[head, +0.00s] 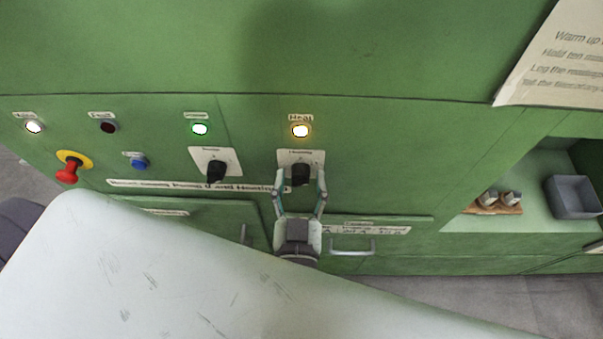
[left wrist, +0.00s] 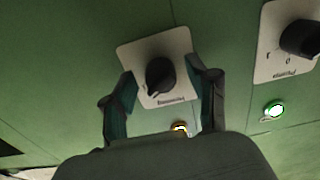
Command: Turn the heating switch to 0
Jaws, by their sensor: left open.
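The heating switch (head: 300,173) is a black rotary knob on a white plate, below a lit amber lamp (head: 300,131) labelled Heat. In the left wrist view the knob (left wrist: 160,75) sits between my open fingers, which are at the plate's sides. My left gripper (head: 301,181) is open, its two fingertips on either side of the knob, with no visible grip on it. Whether the fingertips touch the plate I cannot tell. The exact knob setting is hard to read. My right gripper is not in view.
A second black knob (head: 216,172) is to the left, under a lit green lamp (head: 200,129). A red emergency button (head: 68,171) and a blue button (head: 139,163) are further left. Drawer handles lie below. A niche at right holds a grey bin (head: 573,198).

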